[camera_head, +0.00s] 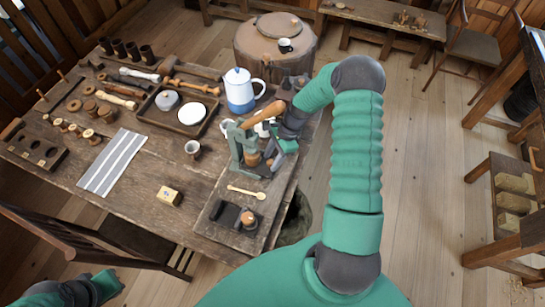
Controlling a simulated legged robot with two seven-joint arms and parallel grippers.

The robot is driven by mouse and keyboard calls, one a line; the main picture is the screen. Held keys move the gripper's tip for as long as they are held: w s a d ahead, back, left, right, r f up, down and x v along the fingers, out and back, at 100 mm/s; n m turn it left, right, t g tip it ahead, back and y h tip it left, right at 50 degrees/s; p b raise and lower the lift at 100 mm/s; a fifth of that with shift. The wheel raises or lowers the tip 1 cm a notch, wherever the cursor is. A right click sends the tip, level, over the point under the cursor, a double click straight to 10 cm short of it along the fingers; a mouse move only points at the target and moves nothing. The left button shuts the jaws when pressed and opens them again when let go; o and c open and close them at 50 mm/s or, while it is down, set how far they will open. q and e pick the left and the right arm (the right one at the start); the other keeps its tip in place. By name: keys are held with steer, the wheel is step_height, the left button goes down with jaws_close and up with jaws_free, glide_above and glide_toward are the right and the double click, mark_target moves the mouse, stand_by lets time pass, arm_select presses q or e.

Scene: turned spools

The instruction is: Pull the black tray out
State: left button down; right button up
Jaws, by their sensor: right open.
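A green lever press (236,147) with a wooden handle stands on a board at the table's right side. My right gripper (276,158) is open beside the press's right side, close to its base. I cannot tell whether it touches anything. No black tray shows clearly at the press's base, which is partly hidden by my gripper. A black block-like holder (226,214) lies on the front of the board, apart from my gripper. My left gripper (105,286) is low at the bottom left, away from the table; its jaw opening is unclear.
A dark brown tray (149,116) holds a grey lidded pot and a white dish. A blue and white jug (239,92), a small cup (192,148) and a wooden spoon (246,192) stand or lie nearby. A striped cloth (112,163) covers part of the table's left.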

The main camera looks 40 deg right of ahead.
steer(key=shift+a+r, duration=0.15)
steer(key=shift+a, duration=0.1)
steer(key=c, duration=0.7)
jaws_close()
steer(key=shift+d, duration=0.1)
steer(key=shift+d, duration=0.15)
